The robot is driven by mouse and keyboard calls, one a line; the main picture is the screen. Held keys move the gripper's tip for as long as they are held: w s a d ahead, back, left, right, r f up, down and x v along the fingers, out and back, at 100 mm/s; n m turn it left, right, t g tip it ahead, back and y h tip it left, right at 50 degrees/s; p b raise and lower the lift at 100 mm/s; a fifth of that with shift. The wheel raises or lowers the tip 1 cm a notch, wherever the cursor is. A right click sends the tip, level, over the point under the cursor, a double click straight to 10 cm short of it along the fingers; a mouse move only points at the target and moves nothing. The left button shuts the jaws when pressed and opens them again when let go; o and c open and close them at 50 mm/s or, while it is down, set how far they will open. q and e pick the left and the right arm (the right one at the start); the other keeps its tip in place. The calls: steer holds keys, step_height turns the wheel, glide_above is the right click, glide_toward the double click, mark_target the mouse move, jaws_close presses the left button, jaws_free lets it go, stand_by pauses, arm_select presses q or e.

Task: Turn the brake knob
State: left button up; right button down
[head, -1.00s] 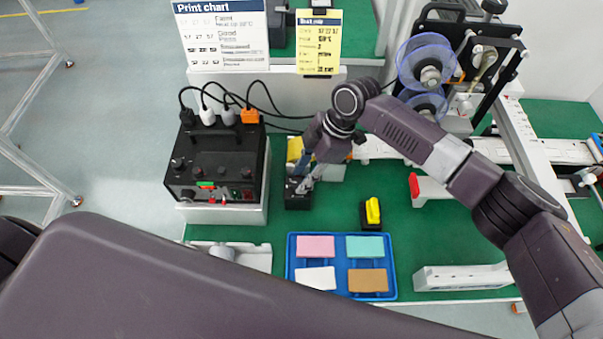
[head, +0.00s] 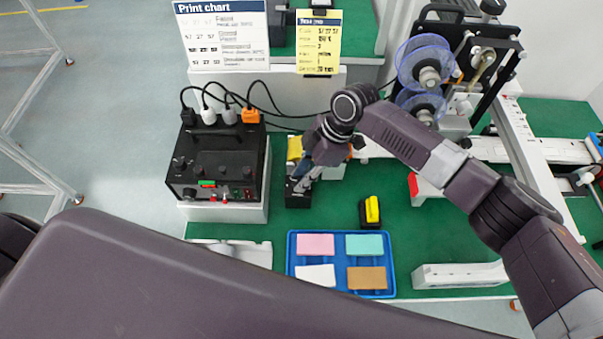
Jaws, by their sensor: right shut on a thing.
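My right gripper (head: 300,183) reaches down at a small black block (head: 297,199) on the green mat, right of the black control box. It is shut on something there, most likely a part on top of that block. The arm and fingers hide what is between them. The black control box (head: 212,165) has several dark knobs, a green switch and red buttons on its front. I cannot tell which knob is the brake knob. My left gripper is out of view; a large dark arm link of mine covers the lower left.
A print chart (head: 223,35) and a yellow card (head: 319,44) stand behind.

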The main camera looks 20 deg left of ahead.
steer(key=m+p, duration=0.1)
steer(key=m+t+p, duration=0.1)
steer(key=m+p, duration=0.2)
steer(key=p, duration=0.1)
steer(key=shift+s+r+m+t+y, duration=0.25)
steer(key=shift+r+m+t+y, duration=0.05)
steer(key=m+t+p, duration=0.1)
steer(key=m+p, duration=0.1)
steer(key=shift+p, duration=0.35)
steer(key=shift+f+m+p, duration=0.15)
steer(key=shift+m+p, duration=0.3)
steer(key=shift+m, duration=0.35)
steer(key=shift+t, duration=0.3)
steer(key=c, duration=1.9)
jaws_free()
steer(key=shift+s+f, duration=0.1)
steer(key=v, duration=1.2)
